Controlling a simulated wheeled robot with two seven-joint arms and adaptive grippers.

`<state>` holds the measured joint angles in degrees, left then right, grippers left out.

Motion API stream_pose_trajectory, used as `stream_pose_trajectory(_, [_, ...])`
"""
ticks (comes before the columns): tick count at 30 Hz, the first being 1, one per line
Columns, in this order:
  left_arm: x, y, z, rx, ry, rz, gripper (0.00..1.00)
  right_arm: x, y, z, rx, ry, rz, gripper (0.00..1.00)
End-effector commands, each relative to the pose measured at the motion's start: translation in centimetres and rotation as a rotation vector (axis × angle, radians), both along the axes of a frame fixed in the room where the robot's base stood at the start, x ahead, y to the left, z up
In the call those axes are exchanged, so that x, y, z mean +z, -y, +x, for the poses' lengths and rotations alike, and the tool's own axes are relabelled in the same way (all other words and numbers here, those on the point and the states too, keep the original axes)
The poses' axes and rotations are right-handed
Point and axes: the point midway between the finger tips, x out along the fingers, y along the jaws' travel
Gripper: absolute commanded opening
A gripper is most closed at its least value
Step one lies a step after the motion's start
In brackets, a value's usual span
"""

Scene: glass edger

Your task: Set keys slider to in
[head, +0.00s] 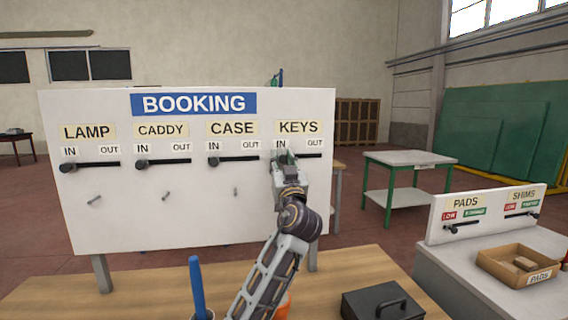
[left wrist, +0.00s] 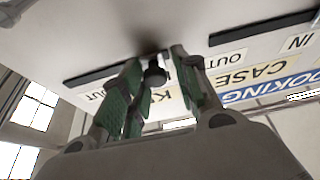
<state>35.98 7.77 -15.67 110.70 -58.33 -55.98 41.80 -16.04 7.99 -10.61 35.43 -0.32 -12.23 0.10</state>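The white BOOKING board (head: 150,215) carries the KEYS slider, a dark slot (head: 312,156) under the KEYS label (head: 299,127), with IN at its left end and OUT at its right. My left gripper (head: 284,156) is at the IN end and hides the knob in the head view. In the left wrist view the dark knob (left wrist: 154,76) sits between the green-padded fingers of my left gripper (left wrist: 158,72), at the slot end away from OUT (left wrist: 95,97). The fingers stand apart around the knob, with a gap on the right side. My right gripper is not in view.
LAMP (head: 67,167), CADDY (head: 141,164) and CASE (head: 213,160) knobs are at their left, IN ends. A blue upright rod (head: 197,285) and a black box with a handle (head: 383,303) stand on the wooden table (head: 140,290) below the board.

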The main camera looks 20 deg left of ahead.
Motion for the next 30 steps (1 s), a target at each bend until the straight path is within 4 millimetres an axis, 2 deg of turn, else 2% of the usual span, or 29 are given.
stream_pose_trajectory(17, [0.6, 0.1, 0.0, -0.002, 0.002, 0.001, 0.43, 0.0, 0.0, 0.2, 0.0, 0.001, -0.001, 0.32])
stream_pose_trajectory(30, [5.0, 0.1, 0.0, -0.003, 0.003, -0.001, 0.43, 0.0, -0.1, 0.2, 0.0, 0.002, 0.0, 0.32])
